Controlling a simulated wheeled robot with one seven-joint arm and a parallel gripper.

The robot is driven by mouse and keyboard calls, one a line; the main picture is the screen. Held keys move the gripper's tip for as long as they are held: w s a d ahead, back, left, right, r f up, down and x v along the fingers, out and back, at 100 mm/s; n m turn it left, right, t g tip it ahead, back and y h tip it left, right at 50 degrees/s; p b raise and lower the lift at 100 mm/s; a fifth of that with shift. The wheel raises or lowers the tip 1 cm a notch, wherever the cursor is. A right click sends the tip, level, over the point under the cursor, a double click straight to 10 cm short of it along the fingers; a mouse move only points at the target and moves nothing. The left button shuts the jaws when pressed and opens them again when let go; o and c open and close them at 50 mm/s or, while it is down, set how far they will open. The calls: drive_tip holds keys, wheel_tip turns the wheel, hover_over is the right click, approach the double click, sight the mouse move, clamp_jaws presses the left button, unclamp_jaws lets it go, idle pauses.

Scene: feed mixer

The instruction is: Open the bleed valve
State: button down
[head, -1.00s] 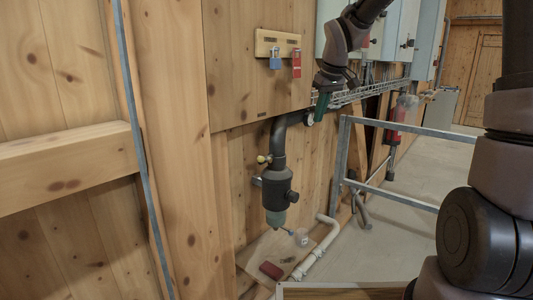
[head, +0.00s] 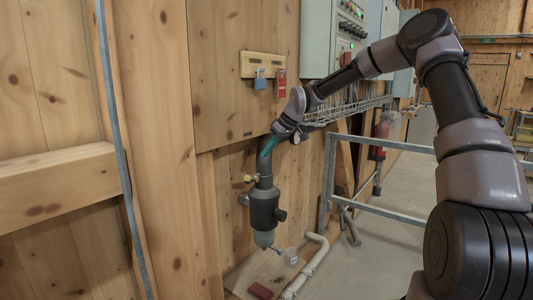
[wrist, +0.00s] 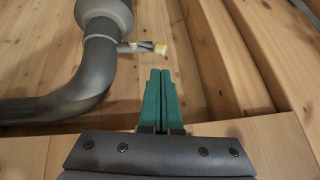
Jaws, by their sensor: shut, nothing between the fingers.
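A small valve with a yellow knob (head: 249,178) sticks out to the left from the dark pipe above a grey filter body (head: 264,210); I take it for the bleed valve. In the wrist view the yellow knob (wrist: 159,48) sits on a short metal stub beside the grey pipe (wrist: 100,60). My gripper (head: 264,158) has green fingers and is in front of the pipe's bend, just above and right of the knob. In the wrist view my gripper (wrist: 160,72) is shut and empty. Its tips point toward the knob, with a visible gap. The gripper hides part of the pipe.
A blue padlock (head: 260,79) and a red one (head: 280,82) hang on a wooden board above. A wire cable tray (head: 345,111) runs right from near my wrist. A metal railing (head: 383,212) stands at the right. A red block (head: 260,291) lies below on a board.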

sight(248, 179)
drive_tip(key=x, duration=1.1)
drive_tip(key=shift+s+a+f+t+h, duration=0.25)
drive_tip(key=shift+s+a+t+h, duration=0.05)
drive_tip(key=shift+s, duration=0.05)
drive_tip(key=shift+s+f, duration=0.15)
drive_tip(key=shift+f, duration=0.3)
drive_tip(key=shift+r, duration=0.15)
